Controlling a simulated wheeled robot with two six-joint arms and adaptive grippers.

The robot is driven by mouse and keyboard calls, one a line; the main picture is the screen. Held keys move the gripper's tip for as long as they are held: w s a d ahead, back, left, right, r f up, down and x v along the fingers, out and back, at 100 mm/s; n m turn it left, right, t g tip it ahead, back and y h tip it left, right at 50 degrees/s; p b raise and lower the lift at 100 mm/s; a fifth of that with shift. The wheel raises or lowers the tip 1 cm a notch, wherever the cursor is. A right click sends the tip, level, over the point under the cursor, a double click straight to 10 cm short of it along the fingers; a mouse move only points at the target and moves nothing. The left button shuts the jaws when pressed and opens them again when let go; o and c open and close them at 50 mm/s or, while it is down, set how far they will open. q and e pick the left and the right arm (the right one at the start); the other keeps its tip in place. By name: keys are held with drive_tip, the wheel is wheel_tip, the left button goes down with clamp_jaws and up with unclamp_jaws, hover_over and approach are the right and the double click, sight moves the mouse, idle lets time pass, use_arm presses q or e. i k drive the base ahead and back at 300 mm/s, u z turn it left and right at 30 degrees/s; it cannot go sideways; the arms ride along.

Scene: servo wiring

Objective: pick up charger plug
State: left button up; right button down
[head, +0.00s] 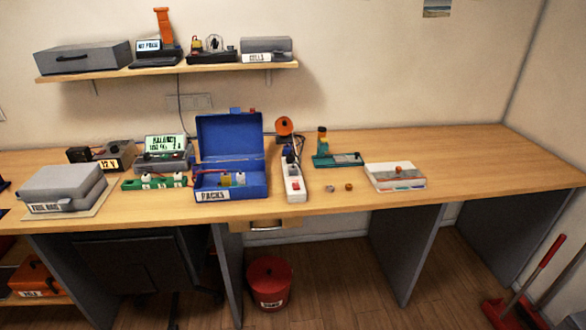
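A white power strip (295,186) lies on the workbench right of the blue box, with a reddish switch near its front end. A small dark plug-like piece (290,156) is at its far end; it may be the charger plug, but it is too small to be sure. A charger with a lit green display (165,143) stands left of the blue box. Neither of my grippers shows in the head view.
An open blue box (228,178) labelled PACKS stands beside the strip. A grey case (62,187) is at the left, a green board (153,183) near the box, and a white tray (395,177) at the right. The bench's right end (480,160) is clear.

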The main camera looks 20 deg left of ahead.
sight(225, 178)
drive_tip(key=z, duration=0.45)
drive_tip(key=i, duration=1.55)
drive_tip(key=u, duration=0.8)
